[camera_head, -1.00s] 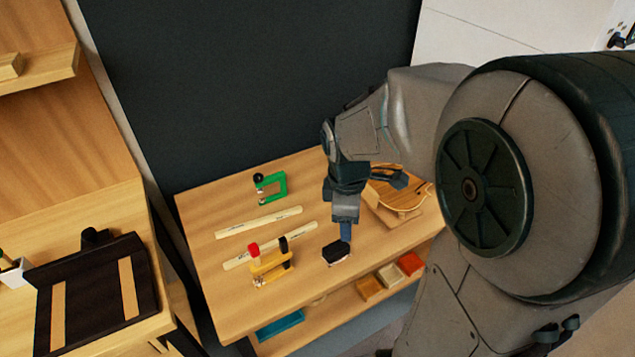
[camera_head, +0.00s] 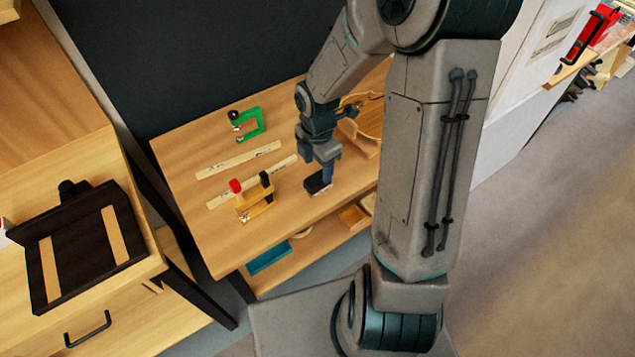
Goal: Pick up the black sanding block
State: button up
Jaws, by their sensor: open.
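The black sanding block (camera_head: 316,185) lies on the wooden bench (camera_head: 215,235) near its front edge, with a light strip along its lower side. My gripper (camera_head: 326,178) points down right at the block, its blue-grey finger overlapping the block's right end in the picture. The gripper is open. Only one finger shows clearly; the other is hidden, and I cannot tell whether the fingers touch the block or stand around it.
A yellow clamp (camera_head: 254,203) with red and black knobs stands left of the block. A wooden violin part (camera_head: 366,128) is behind my gripper. A shelf below holds a blue tray (camera_head: 268,257).

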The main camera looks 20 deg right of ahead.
aim_at(318, 178)
jog(key=shift+s+f, duration=0.1)
jog(key=shift+f, duration=2.7)
jog(key=c, duration=1.1)
jog(key=shift+r, duration=0.1)
jog(key=shift+r, duration=0.45)
jog(key=r, duration=0.2)
jog(key=d+r, duration=0.1)
jog(key=r, duration=0.1)
jog(key=w+d+r, duration=0.2)
jog(key=d+r, duration=0.4)
jog(key=d, duration=0.4)
jog(key=shift+w+d+p, duration=0.15)
jog(key=shift+w+p, duration=0.15)
jog(key=shift+w, duration=0.05)
